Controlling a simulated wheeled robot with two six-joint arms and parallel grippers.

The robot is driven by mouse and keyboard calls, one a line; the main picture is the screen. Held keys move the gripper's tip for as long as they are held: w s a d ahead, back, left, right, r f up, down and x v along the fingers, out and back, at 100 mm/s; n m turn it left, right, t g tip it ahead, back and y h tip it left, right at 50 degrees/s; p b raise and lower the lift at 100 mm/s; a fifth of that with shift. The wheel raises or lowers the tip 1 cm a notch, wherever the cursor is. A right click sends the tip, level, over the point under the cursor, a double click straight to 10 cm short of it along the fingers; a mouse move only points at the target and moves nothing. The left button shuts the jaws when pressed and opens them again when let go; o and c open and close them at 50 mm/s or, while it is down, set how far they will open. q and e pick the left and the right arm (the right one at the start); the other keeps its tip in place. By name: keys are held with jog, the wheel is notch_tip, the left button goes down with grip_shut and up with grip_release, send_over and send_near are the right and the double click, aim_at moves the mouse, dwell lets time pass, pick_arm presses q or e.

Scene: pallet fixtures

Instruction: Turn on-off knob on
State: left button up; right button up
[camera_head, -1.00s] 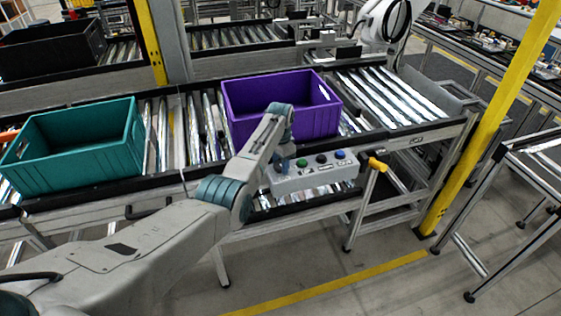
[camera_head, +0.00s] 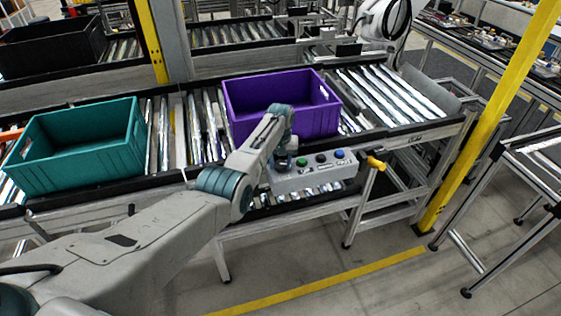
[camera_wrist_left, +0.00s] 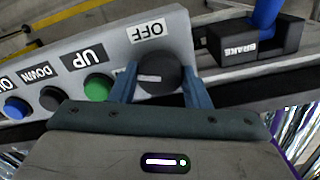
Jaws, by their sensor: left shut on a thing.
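The grey control box (camera_head: 312,181) is fixed to the front of the conveyor. My left gripper (camera_head: 282,163) reaches its left end from above. In the left wrist view, the round dark on-off knob (camera_wrist_left: 157,74) sits between the two blue fingers of my left gripper (camera_wrist_left: 160,84), which are shut on it. The knob's pale mark lies roughly level across its face. An OFF label (camera_wrist_left: 148,30) shows beside the knob, upside down in that view. No ON label is visible. My right gripper is not in view.
Green (camera_wrist_left: 97,87), black (camera_wrist_left: 52,98) and blue (camera_wrist_left: 16,107) buttons sit beside the knob. A block marked BRAKE (camera_wrist_left: 252,42) with a blue lever is on the other side. A purple crate (camera_head: 310,121) and a teal crate (camera_head: 90,163) stand on the rollers behind.

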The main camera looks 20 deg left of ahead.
aim_at(280, 164)
pick_arm(q)
jog(key=shift+w+r+n, duration=0.1)
jog(key=shift+n, duration=0.85)
jog(key=shift+w+r+n, duration=0.1)
jog(key=shift+n, duration=0.85)
jog(key=o, duration=0.9)
jog(key=shift+o, duration=0.3)
jog(key=shift+s, duration=0.15)
notch_tip(280, 164, up, 11)
jog(key=b, duration=0.1)
jog(key=shift+b, duration=0.35)
jog(key=shift+s+f, duration=0.1)
jog(key=shift+f, duration=0.1)
